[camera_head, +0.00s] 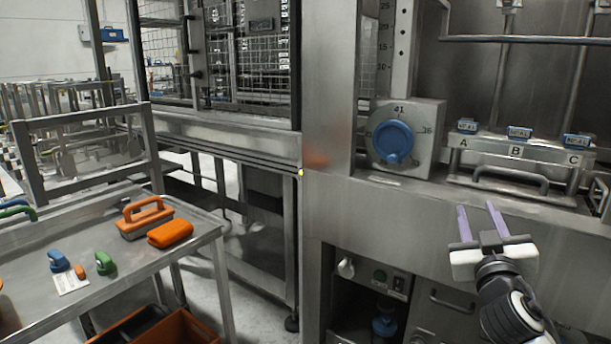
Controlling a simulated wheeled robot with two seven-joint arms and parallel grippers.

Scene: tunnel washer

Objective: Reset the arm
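My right gripper (481,223) is at the lower right, in front of the steel machine (330,185). Its two purple fingers are spread apart with nothing between them, so it is open and empty. It points up and away, below the blue dial (392,141) and the rack marked A, B and C (512,150). It appears apart from both. My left gripper and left arm are not in view.
A steel table (110,295) at the left holds an orange-handled brush (145,222), an orange block (170,233) and small blue and green items. Orange bins (185,328) sit below. A mesh-sided cage (265,55) stands behind. Floor shows between table and machine.

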